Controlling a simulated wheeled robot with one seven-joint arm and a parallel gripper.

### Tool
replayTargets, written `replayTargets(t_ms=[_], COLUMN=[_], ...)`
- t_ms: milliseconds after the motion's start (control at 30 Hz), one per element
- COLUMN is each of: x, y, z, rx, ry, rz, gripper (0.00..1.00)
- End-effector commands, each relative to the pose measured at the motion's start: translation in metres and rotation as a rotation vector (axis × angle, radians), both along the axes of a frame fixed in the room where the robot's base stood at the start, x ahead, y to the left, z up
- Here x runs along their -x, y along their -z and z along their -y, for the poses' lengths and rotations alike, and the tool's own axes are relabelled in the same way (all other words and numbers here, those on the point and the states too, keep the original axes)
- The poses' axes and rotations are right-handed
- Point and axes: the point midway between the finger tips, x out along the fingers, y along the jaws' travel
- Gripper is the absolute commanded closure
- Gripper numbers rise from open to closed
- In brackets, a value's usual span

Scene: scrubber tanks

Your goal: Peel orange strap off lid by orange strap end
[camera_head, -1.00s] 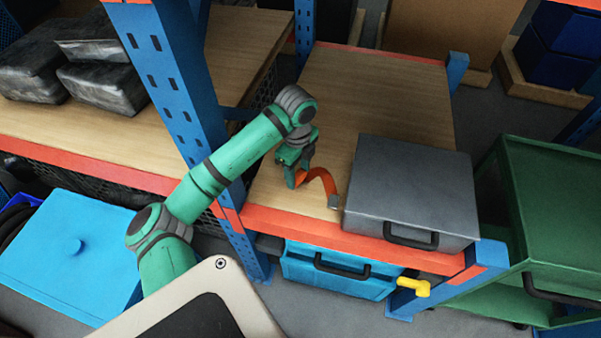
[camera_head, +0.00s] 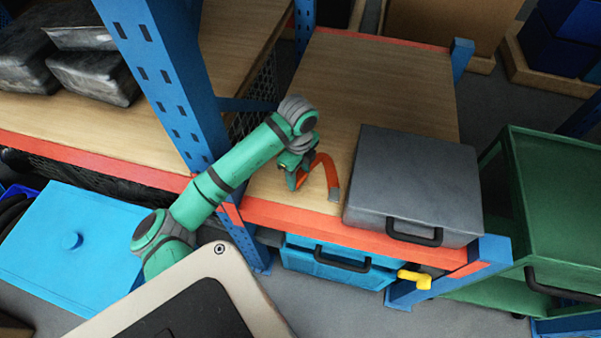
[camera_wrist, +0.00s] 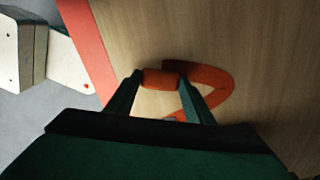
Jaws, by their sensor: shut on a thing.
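The orange strap (camera_head: 325,166) arches from my gripper (camera_head: 294,182) to the right and down to a grey end piece (camera_head: 333,194) by the grey case. My gripper is over the front part of the wooden shelf. In the wrist view, my gripper (camera_wrist: 160,82) is shut on the strap, and the strap (camera_wrist: 215,80) curls away to the right in a loop. A grey case with a flat lid (camera_head: 415,176) and a black handle lies to the right of the strap. I cannot tell whether the strap touches the case.
The wooden shelf (camera_head: 375,80) is clear behind the strap. A blue post (camera_head: 160,85) stands close to my arm on the left. A blue box (camera_head: 335,265) with a black handle and a yellow handle (camera_head: 414,279) are below the shelf edge. A green cart (camera_head: 560,210) stands at right.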

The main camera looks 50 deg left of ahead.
Motion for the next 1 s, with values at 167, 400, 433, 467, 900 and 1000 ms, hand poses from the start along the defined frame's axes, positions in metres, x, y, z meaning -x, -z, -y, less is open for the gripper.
replayTargets(t_ms=[167, 400, 433, 467, 900, 1000], x=[0.0049, 0.0062, 0.0061, 0.0061, 0.0056, 0.0055], y=[0.0056, 0.0040, 0.0039, 0.0038, 0.0030, 0.0029], z=[-0.0008, 0.0016, 0.0018, 0.0019, 0.0019, 0.0018], rx=[0.005, 0.001, 0.001, 0.000, -0.001, -0.001], ry=[-0.015, -0.015, -0.015, -0.015, -0.013, -0.013], rz=[-0.005, -0.004, -0.003, -0.003, -0.002, -0.002], gripper=[0.70, 0.50, 0.43, 0.36, 0.25, 0.25])
